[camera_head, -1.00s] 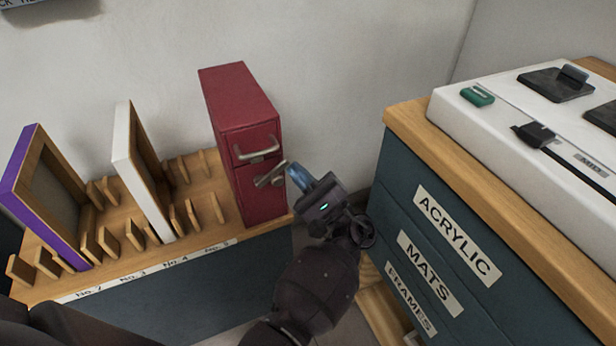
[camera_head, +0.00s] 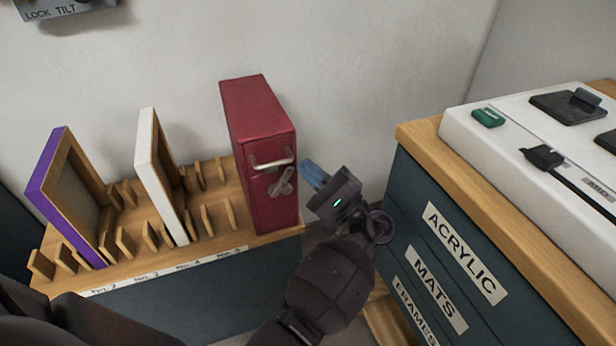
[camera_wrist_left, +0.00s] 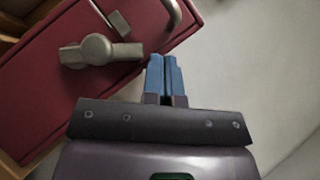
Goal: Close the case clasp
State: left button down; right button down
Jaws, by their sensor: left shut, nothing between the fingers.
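The red case (camera_head: 258,115) stands upright at the right end of the wooden slotted rack. Its front face carries a metal handle (camera_head: 272,164) and, just below it, the metal clasp (camera_head: 283,182), whose lever is tilted, rising to the right. In the left wrist view the clasp (camera_wrist_left: 98,50) shows as a knob with a lever across the red face (camera_wrist_left: 60,90). My left gripper (camera_head: 312,172) is shut and empty, with blue fingertips just right of the case. In the wrist view its fingertips (camera_wrist_left: 164,62) lie beside the clasp lever's end, apart from it or nearly so.
A purple frame (camera_head: 48,190) and a white frame (camera_head: 146,165) stand in the rack (camera_head: 125,262) left of the case. A dark labelled drawer cabinet (camera_head: 420,225) with a wooden top and a white machine (camera_head: 530,150) stands close on the right. A wall is behind.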

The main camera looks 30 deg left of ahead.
pick_arm(q)
notch_tip(320, 180, up, 17)
jog(key=p, duration=0.4)
jog(key=shift+p, duration=0.4)
